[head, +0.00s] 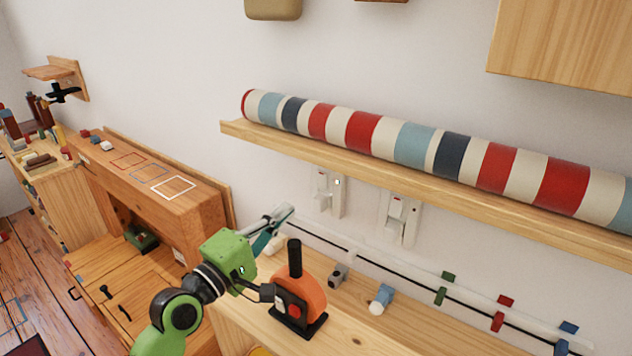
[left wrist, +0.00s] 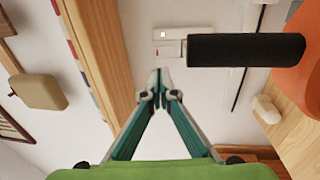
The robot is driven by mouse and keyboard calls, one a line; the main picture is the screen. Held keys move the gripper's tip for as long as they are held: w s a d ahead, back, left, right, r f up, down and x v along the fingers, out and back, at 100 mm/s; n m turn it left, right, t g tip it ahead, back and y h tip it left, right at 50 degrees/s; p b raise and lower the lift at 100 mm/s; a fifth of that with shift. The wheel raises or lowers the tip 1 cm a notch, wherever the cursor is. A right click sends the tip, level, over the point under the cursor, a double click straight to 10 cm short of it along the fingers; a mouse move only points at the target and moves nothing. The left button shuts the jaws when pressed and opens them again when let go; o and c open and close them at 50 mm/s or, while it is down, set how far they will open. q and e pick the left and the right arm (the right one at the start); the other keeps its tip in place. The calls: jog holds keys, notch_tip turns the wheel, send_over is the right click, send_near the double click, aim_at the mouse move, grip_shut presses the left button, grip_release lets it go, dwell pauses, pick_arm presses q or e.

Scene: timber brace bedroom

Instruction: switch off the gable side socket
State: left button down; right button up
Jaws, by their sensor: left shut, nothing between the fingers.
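Two white wall sockets are under the shelf in the head view: a left one (head: 325,190) and a right one (head: 399,217), each with a small red mark. I cannot tell which is the gable side one. A white socket plate (left wrist: 195,33) with a small lit spot and a red mark shows in the left wrist view, partly hidden by a black handle. My left gripper (head: 285,210) is shut and empty, left of and below the left socket. In the left wrist view its fingertips (left wrist: 162,76) meet just short of the plate. My right gripper is out of view.
A wooden shelf (head: 233,129) with a striped roll (head: 362,131) overhangs the sockets. An orange device (head: 308,291) with an upright black handle (head: 294,258) stands on the bench close to my left gripper. A pale rail (head: 395,267) with coloured clips runs below the sockets.

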aim_at(324, 176)
pick_arm(q)
jog(key=p+x, duration=0.1)
jog(key=x, duration=0.9)
jog(key=shift+w+d+r+p, duration=0.1)
jog(key=shift+w+p, duration=0.05)
jog(key=shift+p, duration=0.2)
jog(key=shift+w+d, duration=0.35)
jog(key=shift+w, duration=0.15)
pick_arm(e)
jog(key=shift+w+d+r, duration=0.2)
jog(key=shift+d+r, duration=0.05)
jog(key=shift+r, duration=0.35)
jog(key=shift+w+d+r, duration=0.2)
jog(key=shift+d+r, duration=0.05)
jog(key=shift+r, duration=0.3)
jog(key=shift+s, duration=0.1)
pick_arm(q)
jog(key=shift+r+p, duration=0.2)
jog(key=shift+p, duration=0.4)
jog(key=shift+w+d+r+p, duration=0.1)
jog(key=shift+w+r+p, duration=0.15)
jog(key=shift+p, duration=0.8)
jog(key=shift+s+f+b, duration=0.1)
jog(key=shift+f+b, duration=0.25)
jog(key=shift+b, duration=0.05)
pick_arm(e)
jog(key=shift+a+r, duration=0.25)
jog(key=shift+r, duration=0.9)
